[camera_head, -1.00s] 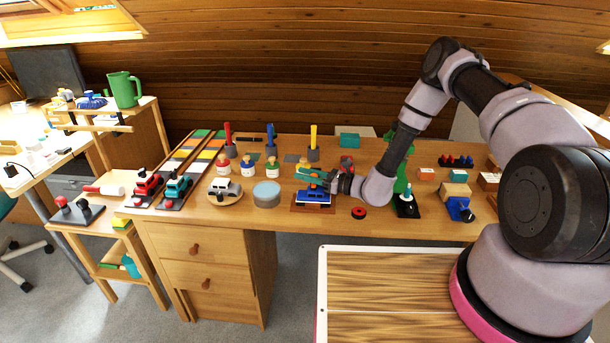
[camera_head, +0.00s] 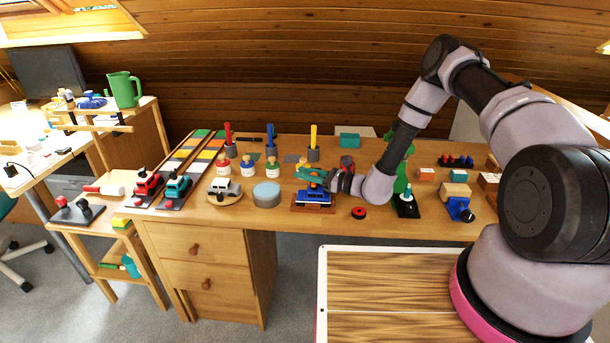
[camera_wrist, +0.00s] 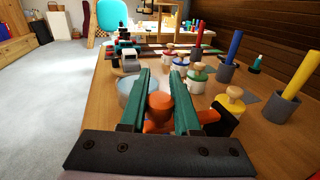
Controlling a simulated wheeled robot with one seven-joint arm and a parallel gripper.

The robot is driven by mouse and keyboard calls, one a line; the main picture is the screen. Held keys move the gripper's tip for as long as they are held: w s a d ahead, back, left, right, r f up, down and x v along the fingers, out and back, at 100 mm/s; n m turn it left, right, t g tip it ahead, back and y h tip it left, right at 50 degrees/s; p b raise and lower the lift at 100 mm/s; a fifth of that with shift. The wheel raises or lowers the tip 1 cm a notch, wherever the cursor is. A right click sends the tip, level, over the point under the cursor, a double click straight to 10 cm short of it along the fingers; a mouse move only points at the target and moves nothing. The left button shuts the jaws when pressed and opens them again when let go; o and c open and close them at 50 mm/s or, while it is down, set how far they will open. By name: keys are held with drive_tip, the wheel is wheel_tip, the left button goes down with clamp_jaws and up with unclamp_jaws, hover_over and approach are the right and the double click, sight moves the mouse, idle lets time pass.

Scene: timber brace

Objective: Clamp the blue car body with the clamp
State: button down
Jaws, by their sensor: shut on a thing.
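The blue car body (camera_head: 314,197) sits on a brown wooden base near the front edge of the desk in the head view. My gripper (camera_head: 309,174) is just above it, with teal fingers pointing left. In the wrist view, the two fingers of my gripper (camera_wrist: 160,98) are shut around an orange knob-like part (camera_wrist: 158,118), which appears to be the clamp's handle. The rest of the clamp is hard to make out, being small and partly hidden by the fingers. The car body is not visible in the wrist view.
Left of the car body stand a round blue-grey tin (camera_head: 266,194) and a white car (camera_head: 223,188) on a round board. A red-and-black ring (camera_head: 358,212) lies to the right.

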drive_tip(key=shift+w+d+r+m+g+h, duration=0.1)
drive_tip(key=shift+w+r+m+g+h, duration=0.1)
drive_tip(key=shift+w+r+m, duration=0.4)
drive_tip(key=shift+w+a+r+m+g+h, duration=0.1)
drive_tip(key=shift+w+r+m+g+h, duration=0.1)
drive_tip(key=shift+r+m, duration=0.45)
drive_tip(key=shift+w+d+r+m+g+h, duration=0.1)
drive_tip(key=shift+w+r+m+h, duration=0.2)
drive_tip(key=shift+m, duration=0.65)
drive_tip(key=shift+w, duration=0.1)
drive_tip(key=c, duration=0.6)
unclamp_jaws()
drive_tip(key=v, duration=1)
drive_tip(key=shift+d, duration=0.35)
